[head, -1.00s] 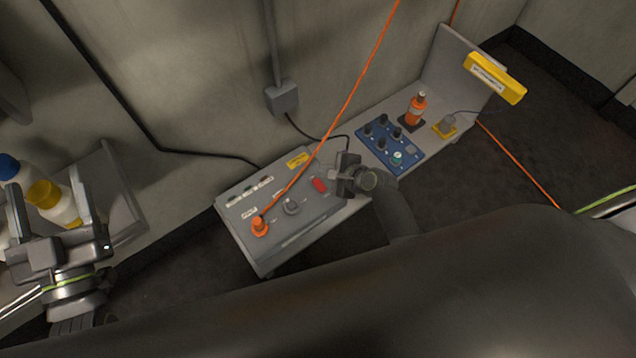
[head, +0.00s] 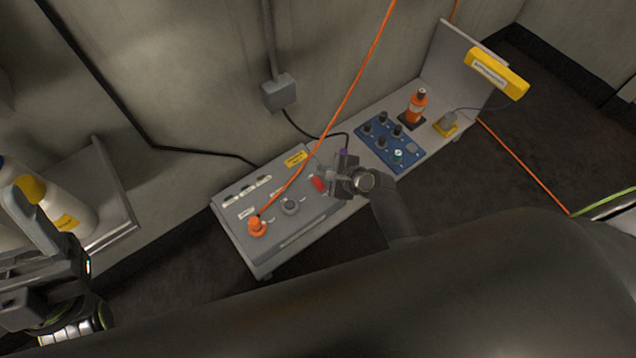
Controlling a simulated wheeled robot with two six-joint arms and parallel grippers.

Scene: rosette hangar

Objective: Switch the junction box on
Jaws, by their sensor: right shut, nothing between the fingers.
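The grey junction box (head: 290,245) stands against the wall in the middle of the head view. Its sloped top carries a red switch (head: 318,183) near its right end, a round grey knob (head: 290,206) and an orange plug (head: 257,226) with an orange cable. My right gripper (head: 332,172) is shut and empty, right beside the red switch. I cannot tell whether it touches the switch or which way the switch is set. My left gripper (head: 45,225) is at the left edge, partly cut off, by white bottles (head: 70,215); its opening is unclear.
The orange cable (head: 350,95) rises across the wall. A grey shelf (head: 120,215) is at left.

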